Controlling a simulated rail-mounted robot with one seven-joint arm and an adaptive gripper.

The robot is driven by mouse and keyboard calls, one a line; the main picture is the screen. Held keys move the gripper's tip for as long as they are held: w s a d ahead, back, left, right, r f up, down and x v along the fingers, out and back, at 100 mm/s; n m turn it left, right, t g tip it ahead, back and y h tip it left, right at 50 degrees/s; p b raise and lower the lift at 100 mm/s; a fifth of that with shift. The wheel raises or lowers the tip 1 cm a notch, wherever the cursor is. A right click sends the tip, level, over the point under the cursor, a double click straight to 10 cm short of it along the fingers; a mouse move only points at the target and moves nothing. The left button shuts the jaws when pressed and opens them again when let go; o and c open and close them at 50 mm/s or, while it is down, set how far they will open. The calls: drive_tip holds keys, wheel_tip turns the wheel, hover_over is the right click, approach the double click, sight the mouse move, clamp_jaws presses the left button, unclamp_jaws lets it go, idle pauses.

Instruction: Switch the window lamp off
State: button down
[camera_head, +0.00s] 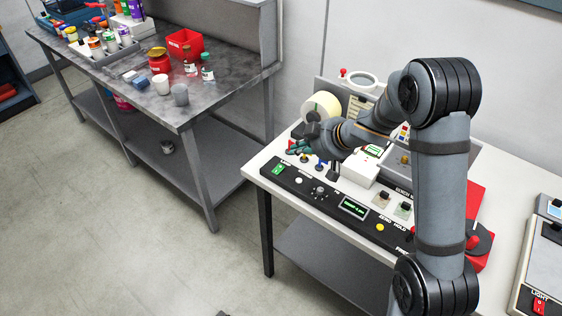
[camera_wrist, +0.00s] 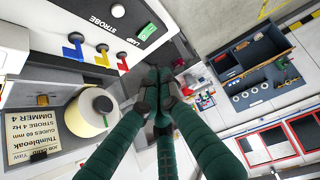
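The lamp switch is a green rocker (camera_head: 279,169) at the left end of the black front panel of the rewinder. In the wrist view the rocker (camera_wrist: 147,31) is bright green beside the label "LAMP". My gripper (camera_head: 298,143) is above the left part of the machine, behind the panel in the head view. In the wrist view my gripper's teal fingers (camera_wrist: 164,96) have their grey tips drawn together, with nothing seen between them. The tips are apart from the rocker, which lies up and left of them in that view.
Blue, yellow and red levers (camera_wrist: 103,53) stand close to the lamp switch. A label roll (camera_wrist: 88,111) and a text card (camera_wrist: 33,138) are near my fingers. A cluttered workbench (camera_head: 228,88) stands left.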

hover_over(281, 170)
drive_tip(key=f, duration=0.7)
drive_tip(key=shift+s+a, duration=0.1)
drive_tip(key=shift+s, duration=0.15)
wheel_tip(281, 170, down, 2)
drive_tip(key=shift+w+f, duration=0.15)
drive_tip(key=shift+f, duration=0.05)
drive_tip(key=shift+w+f, duration=0.1)
drive_tip(key=shift+f, duration=0.65)
drive_tip(key=shift+d+f+b, duration=0.2)
drive_tip(key=shift+f+b, duration=0.15)
drive_tip(key=shift+b, duration=0.05)
drive_tip(key=shift+w+d+f, duration=0.1)
drive_tip(key=shift+w, duration=0.1)
